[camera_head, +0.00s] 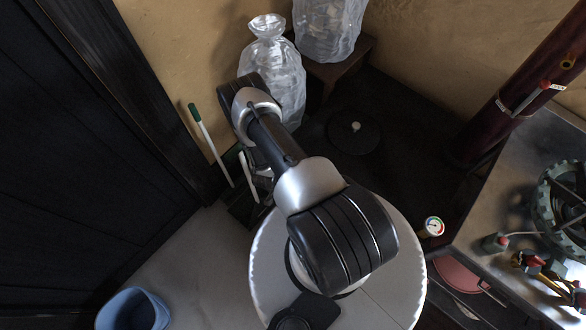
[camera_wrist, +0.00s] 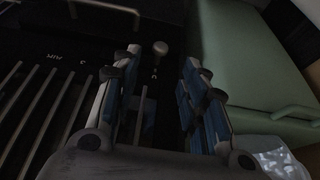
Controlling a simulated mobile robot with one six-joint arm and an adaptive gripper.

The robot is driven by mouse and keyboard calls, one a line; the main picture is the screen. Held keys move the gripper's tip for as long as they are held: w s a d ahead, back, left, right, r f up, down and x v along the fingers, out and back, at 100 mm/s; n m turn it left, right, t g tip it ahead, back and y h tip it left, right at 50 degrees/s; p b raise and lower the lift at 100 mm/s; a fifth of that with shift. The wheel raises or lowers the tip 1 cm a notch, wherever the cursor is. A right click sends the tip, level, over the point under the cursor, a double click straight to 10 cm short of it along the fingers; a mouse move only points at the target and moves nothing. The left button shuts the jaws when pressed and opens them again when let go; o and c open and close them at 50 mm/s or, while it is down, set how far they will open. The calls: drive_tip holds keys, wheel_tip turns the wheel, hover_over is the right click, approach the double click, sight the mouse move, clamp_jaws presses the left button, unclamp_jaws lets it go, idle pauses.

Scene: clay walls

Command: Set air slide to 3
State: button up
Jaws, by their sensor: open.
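In the wrist view a dark panel carries small pale markings (camera_wrist: 62,58), among them what looks like MIN and a 3. A small round-headed metal knob (camera_wrist: 160,48) stands up from the panel, with a pale mark just below it. I take this knob to be the air slide. My gripper (camera_wrist: 162,64) is open, its blue-padded fingers to the left and right of the knob's line. The 3 lies left of the knob. In the head view my arm hides the gripper and panel.
In the wrist view metal bars (camera_wrist: 50,115) lie at left and a green box-like body (camera_wrist: 250,60) stands close at right. In the head view a wrapped clear bundle (camera_head: 275,70), a green-handled rod (camera_head: 212,145), a blue bucket (camera_head: 133,310) and a dial gauge (camera_head: 433,227) surround my arm.

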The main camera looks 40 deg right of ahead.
drive_tip(key=b+x, duration=0.3)
drive_tip(key=x, duration=0.5)
drive_tip(key=shift+d+f, duration=0.2)
drive_tip(key=shift+f, duration=0.15)
drive_tip(key=shift+c, duration=0.5)
clamp_jaws()
